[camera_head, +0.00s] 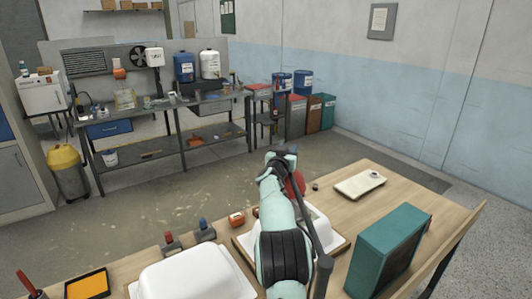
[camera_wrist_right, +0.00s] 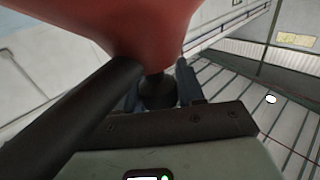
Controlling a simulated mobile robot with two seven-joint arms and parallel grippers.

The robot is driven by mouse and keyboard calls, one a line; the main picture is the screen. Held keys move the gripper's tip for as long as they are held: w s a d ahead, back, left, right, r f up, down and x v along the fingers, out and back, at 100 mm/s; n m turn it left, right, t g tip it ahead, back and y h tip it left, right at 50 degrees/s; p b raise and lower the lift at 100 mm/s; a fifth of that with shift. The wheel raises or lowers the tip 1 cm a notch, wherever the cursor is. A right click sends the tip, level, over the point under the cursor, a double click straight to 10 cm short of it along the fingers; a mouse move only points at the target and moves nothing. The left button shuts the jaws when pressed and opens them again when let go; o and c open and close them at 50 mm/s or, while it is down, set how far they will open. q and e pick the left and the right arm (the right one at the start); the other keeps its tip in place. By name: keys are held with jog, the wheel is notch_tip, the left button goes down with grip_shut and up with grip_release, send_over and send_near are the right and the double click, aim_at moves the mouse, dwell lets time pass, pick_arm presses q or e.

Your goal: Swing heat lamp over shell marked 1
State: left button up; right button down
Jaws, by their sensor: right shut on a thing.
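The heat lamp has a red shade (camera_head: 297,184) and a dark arm (camera_head: 313,232) that rises from the table beside my right arm. My right gripper (camera_head: 283,154) is at the lamp's head, partly hidden by my arm. In the right wrist view the red shade (camera_wrist_right: 145,25) fills the top, and my right gripper (camera_wrist_right: 158,88) is shut on the dark neck under it. One white shell (camera_head: 190,276) lies at the front left. Another white shell (camera_head: 318,228) on a wooden board is largely hidden behind my right arm. No number is readable on either shell.
A teal box (camera_head: 388,252) stands right of the lamp, and a cream flat device (camera_head: 360,185) lies behind it.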

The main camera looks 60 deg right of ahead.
jog(key=shift+s+d+m+g, duration=0.25)
jog(key=shift+s+d+g, duration=0.2)
jog(key=shift+s, duration=0.4)
jog(key=shift+s+d+m+g, duration=0.3)
jog(key=shift+s+d, duration=0.25)
jog(key=shift+s, duration=0.3)
jog(key=c, duration=0.7)
grip_release()
jog(key=shift+c, duration=0.2)
pick_arm(q)
jog(key=shift+s, duration=0.1)
pick_arm(e)
jog(key=shift+a, duration=0.15)
jog(key=shift+a, duration=0.35)
pick_arm(q)
jog(key=shift+g, duration=0.3)
jog(key=shift+s+f+b, duration=1.35)
jog(key=shift+s+f, duration=0.4)
jog(key=shift+s, duration=0.15)
pick_arm(e)
jog(key=a, duration=1.2)
jog(key=shift+s+a, duration=0.2)
jog(key=shift+s, duration=0.25)
